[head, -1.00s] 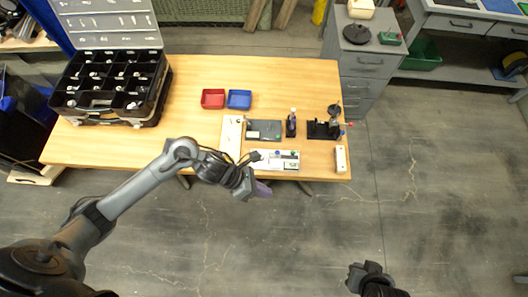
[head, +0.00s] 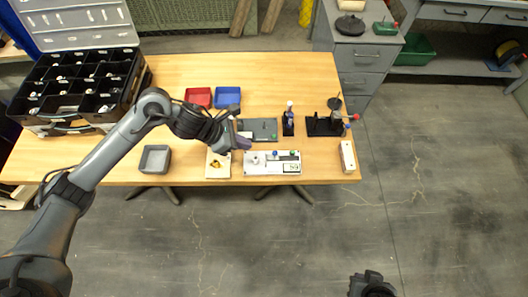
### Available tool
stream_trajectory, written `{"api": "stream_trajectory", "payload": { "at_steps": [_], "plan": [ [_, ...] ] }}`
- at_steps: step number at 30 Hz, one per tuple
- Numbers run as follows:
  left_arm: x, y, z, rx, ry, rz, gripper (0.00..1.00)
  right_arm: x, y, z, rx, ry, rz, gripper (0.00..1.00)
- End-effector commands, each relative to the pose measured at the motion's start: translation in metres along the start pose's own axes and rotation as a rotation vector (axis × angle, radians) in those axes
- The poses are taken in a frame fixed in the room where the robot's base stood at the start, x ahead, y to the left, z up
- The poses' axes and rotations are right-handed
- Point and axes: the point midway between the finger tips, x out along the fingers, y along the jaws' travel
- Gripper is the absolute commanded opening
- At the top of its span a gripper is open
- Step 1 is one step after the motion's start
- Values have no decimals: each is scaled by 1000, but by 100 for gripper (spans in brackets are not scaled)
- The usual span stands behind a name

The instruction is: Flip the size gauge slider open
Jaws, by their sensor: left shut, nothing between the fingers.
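A white gauge panel (head: 281,168) with a small display, a round white part, and blue and green knobs lies near the table's front edge. A grey flat plate (head: 264,128) lies just behind it. I cannot tell for certain which one carries the size gauge slider. My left gripper (head: 244,143) is shut and empty, above the gap between the grey plate and the white panel's left end. It hides part of the grey plate's left end. My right gripper (head: 372,284) hangs low at the bottom edge, away from the table; its jaws are too unclear to read.
A white board with yellow parts (head: 217,172) and a grey tray (head: 155,159) sit left of the panel. Red (head: 198,97) and blue (head: 227,96) bins lie behind. Black stands (head: 325,125) and a white block (head: 347,157) are right. A compartment case (head: 75,90) fills the left end.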

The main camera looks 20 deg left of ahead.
Motion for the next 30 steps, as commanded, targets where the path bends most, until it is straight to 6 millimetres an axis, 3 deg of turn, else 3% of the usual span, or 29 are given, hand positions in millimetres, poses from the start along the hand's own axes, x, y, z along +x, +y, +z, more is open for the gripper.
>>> {"api": "stream_trajectory", "payload": {
  "at_steps": [11, 24, 30],
  "plan": [
    [8, -1, 0, -1, -1, -2, 0, 1, -2, 0, 6, 2, -5, 0],
    [72, -2, 0, -3, -1, -4, 0, 9, -3, 2, 10, 2, -9, 0],
    [93, -1, 0, -2, -1, -2, 0, 12, -3, 3, 7, 2, -6, 0]
  ]
}}
